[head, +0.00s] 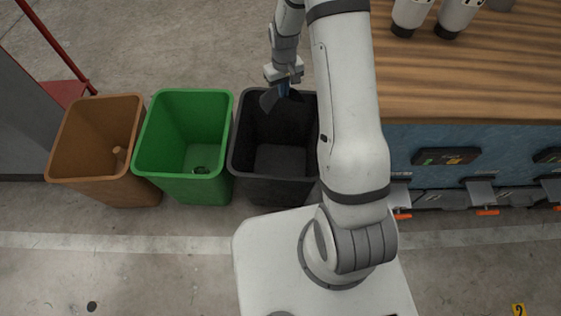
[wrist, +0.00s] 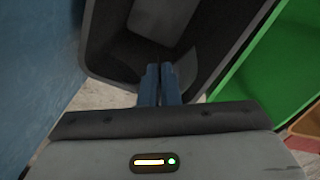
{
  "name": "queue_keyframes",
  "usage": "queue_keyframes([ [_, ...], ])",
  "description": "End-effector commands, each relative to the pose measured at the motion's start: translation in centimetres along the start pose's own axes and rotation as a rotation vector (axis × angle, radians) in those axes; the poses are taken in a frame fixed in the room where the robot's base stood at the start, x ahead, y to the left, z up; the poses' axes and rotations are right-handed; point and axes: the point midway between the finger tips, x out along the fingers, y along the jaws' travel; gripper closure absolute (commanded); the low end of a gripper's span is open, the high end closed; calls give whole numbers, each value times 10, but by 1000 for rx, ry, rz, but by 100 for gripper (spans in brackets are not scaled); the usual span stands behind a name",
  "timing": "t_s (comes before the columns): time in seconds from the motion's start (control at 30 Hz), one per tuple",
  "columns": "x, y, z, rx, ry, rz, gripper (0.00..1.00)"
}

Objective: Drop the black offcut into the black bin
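The black bin (head: 240,170) stands at the right end of a row of three bins, partly behind my arm in the head view. My gripper (head: 284,92) is over the far part of its opening. A dark, flat, flared piece, which looks like the black offcut (head: 268,99), hangs at the blue fingers. In the wrist view the fingers of my gripper (wrist: 160,72) are close together with a narrow dark gap, and point into the black bin (wrist: 225,50). There the offcut is hard to tell from the dark bin interior.
The green bin (head: 150,165), left of the black one, holds a small dark ring-like item. The brown bin (head: 70,165) at far left holds a light brown piece. A wooden-topped bench (head: 470,80) with a blue front stands right of my arm.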

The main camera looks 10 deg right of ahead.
Motion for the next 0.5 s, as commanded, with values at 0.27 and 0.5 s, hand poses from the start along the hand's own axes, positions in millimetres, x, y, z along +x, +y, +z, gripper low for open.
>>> queue_keyframes([
  [0.27, 90, 0, 2, -57, -1, 0, 100],
  [0.5, 130, 0, 4, -91, -1, 0, 100],
])
